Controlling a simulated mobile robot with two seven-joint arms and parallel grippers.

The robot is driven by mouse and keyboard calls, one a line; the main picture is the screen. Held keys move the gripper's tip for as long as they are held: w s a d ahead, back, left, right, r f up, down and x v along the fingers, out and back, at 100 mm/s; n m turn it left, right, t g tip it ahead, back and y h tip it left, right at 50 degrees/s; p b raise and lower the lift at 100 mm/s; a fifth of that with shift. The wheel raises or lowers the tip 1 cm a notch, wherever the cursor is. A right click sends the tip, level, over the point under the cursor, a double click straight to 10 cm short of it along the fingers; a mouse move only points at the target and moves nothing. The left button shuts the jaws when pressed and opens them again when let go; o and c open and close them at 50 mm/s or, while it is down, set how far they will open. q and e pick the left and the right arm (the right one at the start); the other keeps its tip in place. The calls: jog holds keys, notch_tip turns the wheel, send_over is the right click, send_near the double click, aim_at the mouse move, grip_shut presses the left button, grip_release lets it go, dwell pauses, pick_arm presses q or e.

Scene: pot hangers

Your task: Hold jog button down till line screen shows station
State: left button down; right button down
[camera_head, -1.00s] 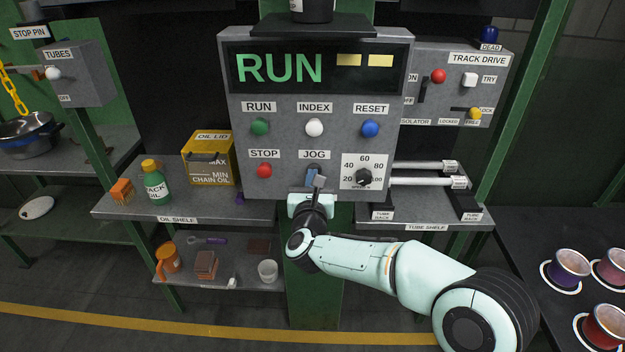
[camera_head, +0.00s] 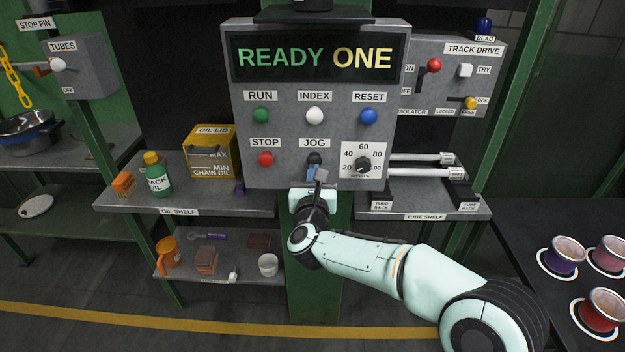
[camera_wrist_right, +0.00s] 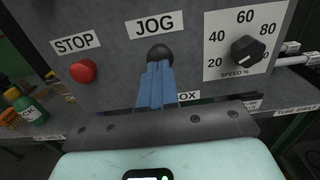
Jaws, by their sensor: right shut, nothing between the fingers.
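The line screen (camera_head: 318,58) on the grey control box reads "READY" in green and "ONE" in yellow. The black jog button (camera_head: 314,157) sits under the JOG label, and it also shows in the right wrist view (camera_wrist_right: 160,52). My right gripper (camera_head: 313,172) is shut and empty, with its blue fingers just below the button. In the right wrist view its fingertips (camera_wrist_right: 157,66) overlap the button's lower edge. I cannot tell whether they touch it or whether it is pressed. My left gripper is not in view.
Red stop button (camera_head: 266,159) lies left of jog, and the speed dial (camera_head: 362,166) lies right. Run (camera_head: 261,116), index (camera_head: 314,116) and reset (camera_head: 369,116) buttons sit above. Oil shelf (camera_head: 130,197) and tube shelf (camera_head: 400,212) flank the box below.

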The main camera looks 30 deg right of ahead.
jog(key=b+v, duration=0.1)
jog(key=v, duration=0.9)
jog(key=shift+s+a+b, duration=0.2)
jog(key=shift+a+b, duration=0.2)
jog(key=shift+f, duration=0.1)
jog(key=s+a+f+n+g+y+p, duration=0.1)
jog(key=a+f+n+g+y+p, duration=0.15)
jog(key=f+n, duration=0.6)
jog(key=a+f+n+g+y+p, duration=0.1)
jog(key=a+f+n+y+p, duration=0.15)
jog(key=f+n, duration=0.65)
jog(key=s+a+f+n+g+y+p, duration=0.1)
jog(key=f+n+g+y, duration=0.2)
jog(key=f, duration=1.1)
jog(key=s+a+f+n+g+y+p, duration=0.1)
jog(key=s+a+f+n+g+p, duration=0.1)
jog(key=s+f+n, duration=0.4)
jog(key=s+a+f+n+g+y+p, duration=0.1)
jog(key=s+a+f+n+g+y, duration=0.2)
jog(key=s+f, duration=0.4)
jog(key=s+a+f+n+g+p, duration=0.2)
jog(key=s+n+g, duration=0.3)
jog(key=s, duration=1.1)
jog(key=n, duration=0.3)
jog(key=shift+a+n+y, duration=0.2)
jog(key=shift+n+y, duration=0.15)
jog(key=shift+y, duration=0.05)
jog(key=shift+w, duration=0.1)
